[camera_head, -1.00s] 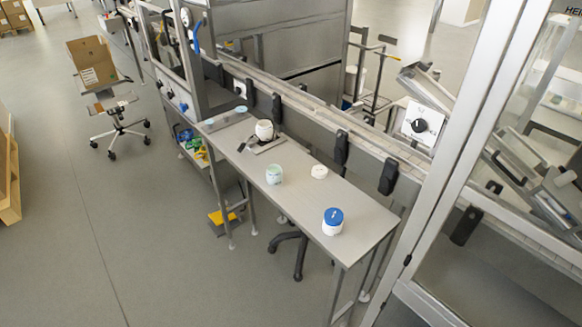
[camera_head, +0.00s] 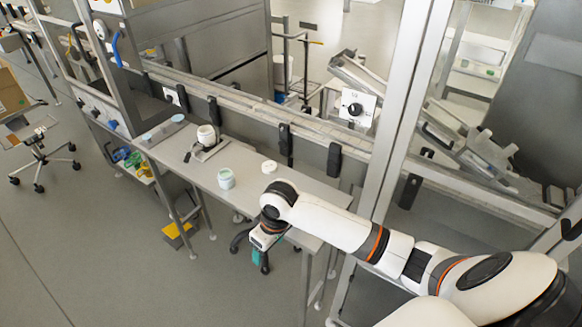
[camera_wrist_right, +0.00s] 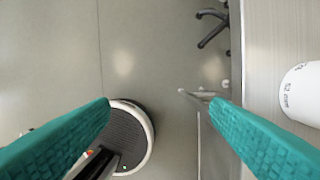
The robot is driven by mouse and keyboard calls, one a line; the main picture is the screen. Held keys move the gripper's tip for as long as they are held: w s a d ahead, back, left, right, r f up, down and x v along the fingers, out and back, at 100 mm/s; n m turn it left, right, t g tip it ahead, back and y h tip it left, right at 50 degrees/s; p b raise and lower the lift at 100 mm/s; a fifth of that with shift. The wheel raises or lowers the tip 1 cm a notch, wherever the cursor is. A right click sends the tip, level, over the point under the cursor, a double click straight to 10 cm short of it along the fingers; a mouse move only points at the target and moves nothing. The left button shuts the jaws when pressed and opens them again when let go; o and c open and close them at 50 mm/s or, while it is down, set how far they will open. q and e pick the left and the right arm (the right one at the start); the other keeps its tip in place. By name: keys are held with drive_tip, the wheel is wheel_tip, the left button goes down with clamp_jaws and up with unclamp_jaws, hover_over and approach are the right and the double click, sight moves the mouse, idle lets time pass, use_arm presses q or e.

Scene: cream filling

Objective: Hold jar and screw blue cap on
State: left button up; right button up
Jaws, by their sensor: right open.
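My right arm reaches in from the right in the head view. Its right gripper (camera_head: 266,244) hangs beside the front edge of the table (camera_head: 318,190). In the right wrist view the two teal fingers are wide apart with nothing between them, and the gripper (camera_wrist_right: 160,105) points down at the floor. A white jar with small dark lettering (camera_wrist_right: 302,92) stands on the table at the right edge of that view, beyond the right finger and apart from it. It is partly cut off, and no blue cap shows on it. The head view hides this spot behind my arm. My left gripper is not in view.
A pale green-and-white jar (camera_head: 226,179) and a low white piece (camera_head: 269,167) stand on the table. A rail with dark posts borders the table's back. A black chair base is below.

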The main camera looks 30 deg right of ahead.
drive_tip(key=w+d+r+m+g+h, duration=0.1)
drive_tip(key=w+d+r, duration=0.2)
drive_tip(key=d+r, duration=0.4)
drive_tip(key=w+d+r+m, duration=0.1)
drive_tip(key=w+d+r, duration=0.25)
drive_tip(key=r, duration=0.55)
drive_tip(key=f+p, duration=0.1)
drive_tip(key=f, duration=0.3)
drive_tip(key=f+p, duration=0.1)
drive_tip(key=f, duration=0.3)
drive_tip(key=s+f+p, duration=0.1)
drive_tip(key=f, duration=0.3)
drive_tip(key=shift+d+f, duration=0.1)
drive_tip(key=shift+d, duration=0.2)
drive_tip(key=c, duration=0.9)
drive_tip(key=o, duration=0.9)
